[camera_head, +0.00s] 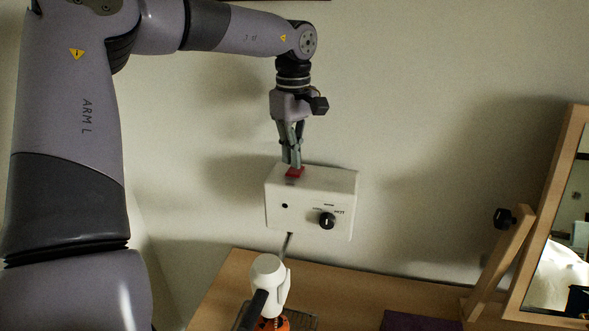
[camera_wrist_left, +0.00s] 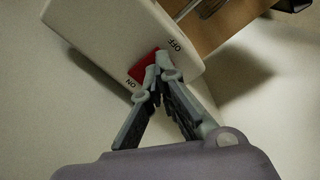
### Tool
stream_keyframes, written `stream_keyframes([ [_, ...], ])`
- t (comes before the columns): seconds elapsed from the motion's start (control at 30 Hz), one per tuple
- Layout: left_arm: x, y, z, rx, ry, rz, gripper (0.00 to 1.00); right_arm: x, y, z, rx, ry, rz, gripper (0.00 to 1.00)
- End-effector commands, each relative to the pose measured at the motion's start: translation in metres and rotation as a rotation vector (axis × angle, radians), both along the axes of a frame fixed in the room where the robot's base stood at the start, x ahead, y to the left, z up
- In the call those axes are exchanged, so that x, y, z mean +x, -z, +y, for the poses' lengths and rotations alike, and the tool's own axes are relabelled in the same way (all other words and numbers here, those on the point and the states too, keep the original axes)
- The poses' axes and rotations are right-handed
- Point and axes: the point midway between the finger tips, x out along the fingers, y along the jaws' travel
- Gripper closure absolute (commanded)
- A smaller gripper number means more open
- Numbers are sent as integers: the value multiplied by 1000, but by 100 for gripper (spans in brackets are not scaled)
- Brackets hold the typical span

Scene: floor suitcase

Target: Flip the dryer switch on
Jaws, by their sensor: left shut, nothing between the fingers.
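The white dryer box (camera_head: 308,201) is on the wall above the wooden table. Its front has a black knob and a small dark hole. A red switch (camera_head: 295,173) sits on its top face; in the left wrist view the switch (camera_wrist_left: 143,68) lies between the OFF and ON labels. My left gripper (camera_head: 291,165) points down with its fingers shut and empty. In the left wrist view its fingertips (camera_wrist_left: 160,74) overlap part of the switch and appear to touch it. The switch's exact tilt is partly hidden. My right gripper is not in view.
A white and black hair dryer (camera_head: 268,273) stands below the box near an orange part. A wood-framed mirror (camera_head: 546,230) stands at the right, with a purple item (camera_head: 408,321) on the table (camera_head: 345,290). The wall right of the box is clear.

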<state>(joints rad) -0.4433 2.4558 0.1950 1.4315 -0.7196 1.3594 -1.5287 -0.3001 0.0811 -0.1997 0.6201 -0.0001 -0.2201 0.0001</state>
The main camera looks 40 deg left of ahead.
Motion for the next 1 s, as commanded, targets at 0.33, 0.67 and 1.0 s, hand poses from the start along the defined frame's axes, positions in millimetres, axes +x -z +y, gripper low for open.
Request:
stream_keyframes([
  [0.33,0,0,0,0,0,0,100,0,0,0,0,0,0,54],
  [0.67,0,4,0,0,0,0,100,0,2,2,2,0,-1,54],
  [1.0,0,9,0,0,0,0,100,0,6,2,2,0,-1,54],
])
